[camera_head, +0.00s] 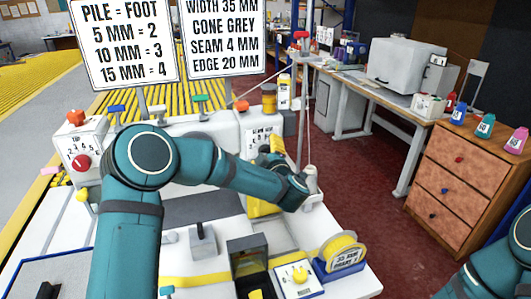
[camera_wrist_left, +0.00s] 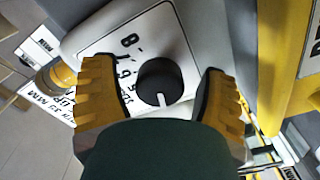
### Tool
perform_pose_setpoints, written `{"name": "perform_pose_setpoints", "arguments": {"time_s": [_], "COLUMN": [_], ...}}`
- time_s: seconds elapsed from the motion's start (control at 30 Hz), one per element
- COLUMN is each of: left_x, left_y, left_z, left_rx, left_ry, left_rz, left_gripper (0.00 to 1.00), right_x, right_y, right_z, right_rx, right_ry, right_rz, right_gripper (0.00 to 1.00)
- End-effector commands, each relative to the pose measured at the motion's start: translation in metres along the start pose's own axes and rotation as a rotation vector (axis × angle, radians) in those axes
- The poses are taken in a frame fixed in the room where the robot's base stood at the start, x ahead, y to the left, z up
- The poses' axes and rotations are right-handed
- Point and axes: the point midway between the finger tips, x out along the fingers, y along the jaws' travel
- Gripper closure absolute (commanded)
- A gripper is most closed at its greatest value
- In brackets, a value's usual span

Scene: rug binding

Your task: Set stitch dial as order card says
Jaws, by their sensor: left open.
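The stitch dial is a black knob (camera_wrist_left: 158,82) with a white pointer, on a white plate (camera_wrist_left: 178,35) with black digits, in the left wrist view. Its pointer is toward the bottom of that picture; some digits are too blurred or hidden to read. My left gripper (camera_wrist_left: 162,95) is open, one yellow finger on each side of the knob with gaps showing. In the head view the left gripper (camera_head: 272,152) is at the machine's white front panel (camera_head: 258,132), partly covering it. The order card (camera_head: 224,38) reads "CONE GREY, SEAM 4 MM, EDGE 20 MM"; its top is cut off.
A second card (camera_head: 124,45) lists pile and foot numbers. A red knob (camera_head: 82,162) is on the machine's left end. A yellow tape roll (camera_head: 341,250) and a small white dial box (camera_head: 298,277) stand at the table's front. A wooden drawer cabinet (camera_head: 462,180) stands right.

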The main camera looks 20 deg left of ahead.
Motion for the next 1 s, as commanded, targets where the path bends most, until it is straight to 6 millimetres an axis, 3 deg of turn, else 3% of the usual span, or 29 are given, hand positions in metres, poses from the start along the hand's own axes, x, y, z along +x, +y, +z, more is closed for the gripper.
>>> {"name": "perform_pose_setpoints", "arguments": {"time_s": [0.23,0.27,0.43,0.77,1.0], "left_x": [0.0005,0.0004,0.0003,-0.0001,-0.0006], "left_y": [0.0001,0.0001,0.0002,0.0011,0.0021], "left_z": [0.0000,0.0000,0.0000,-0.0001,-0.0001], "left_rx": [0.000,0.000,0.000,0.033,0.166], "left_ry": [0.000,0.000,0.000,-0.001,-0.002], "left_rz": [0.000,0.000,0.000,0.001,0.002], "left_gripper": [0.27,0.33,0.92,0.94,0.94], "right_x": [0.0000,0.0000,0.0000,-0.0021,-0.0090], "right_y": [0.0000,0.0000,0.0000,-0.0008,-0.0033], "right_z": [-0.0001,-0.0001,0.0000,0.0001,0.0007], "right_rx": [0.000,0.000,0.000,0.000,0.001], "right_ry": [0.000,0.000,0.000,-0.001,-0.004], "right_rz": [0.000,0.000,0.000,0.000,0.000], "right_gripper": [0.53,0.53,0.53,0.53,0.53]}}
